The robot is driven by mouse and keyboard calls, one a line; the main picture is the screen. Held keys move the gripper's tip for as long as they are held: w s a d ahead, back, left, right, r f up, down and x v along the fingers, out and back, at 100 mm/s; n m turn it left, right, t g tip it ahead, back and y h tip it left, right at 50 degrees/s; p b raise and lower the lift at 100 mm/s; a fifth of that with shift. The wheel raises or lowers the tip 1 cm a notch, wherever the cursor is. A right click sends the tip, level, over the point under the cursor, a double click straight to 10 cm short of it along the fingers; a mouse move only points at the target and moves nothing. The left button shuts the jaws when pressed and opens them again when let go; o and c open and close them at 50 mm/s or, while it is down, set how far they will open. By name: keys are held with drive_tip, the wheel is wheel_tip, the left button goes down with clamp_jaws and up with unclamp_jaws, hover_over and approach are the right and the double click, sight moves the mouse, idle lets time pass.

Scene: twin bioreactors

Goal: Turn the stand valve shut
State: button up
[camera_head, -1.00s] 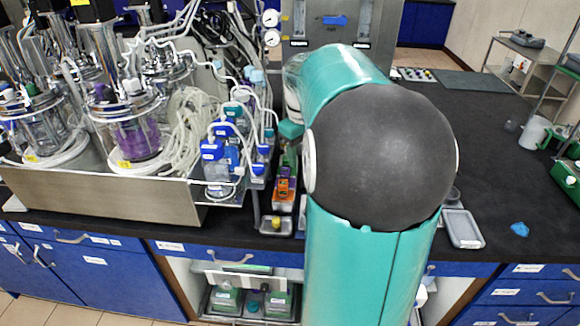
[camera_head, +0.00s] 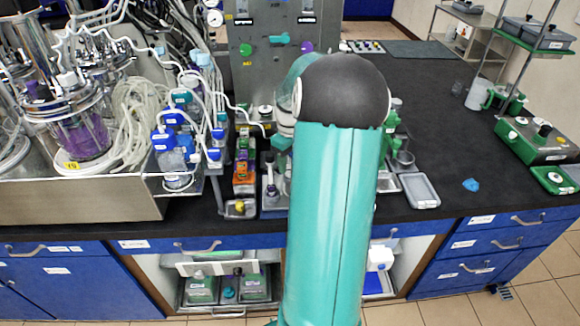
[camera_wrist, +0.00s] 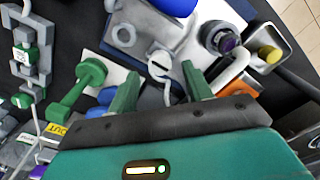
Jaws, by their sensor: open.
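My gripper (camera_wrist: 161,74) shows in the wrist view as two green fingers set apart, with nothing clearly held between them. A small round white part with a dark slot (camera_wrist: 159,64) lies just past the gap between the fingertips. I cannot tell whether it is the stand valve or whether the fingers touch it. A grey ring-shaped part (camera_wrist: 124,34) on a dark blue base lies beyond it. In the head view my arm hides my gripper and the bench right behind it, so no stand valve can be named for sure there.
A green dumbbell-shaped part (camera_wrist: 82,86) lies left of the fingers in the wrist view. A yellow-capped item (camera_wrist: 268,54) is at the right. In the head view, bioreactor vessels (camera_head: 78,125) stand left, a knobbed panel (camera_head: 262,75) behind, and a grey tray (camera_head: 421,190) right.

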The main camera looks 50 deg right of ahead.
drive_tip(key=shift+f, duration=1.4)
drive_tip(key=c, duration=1)
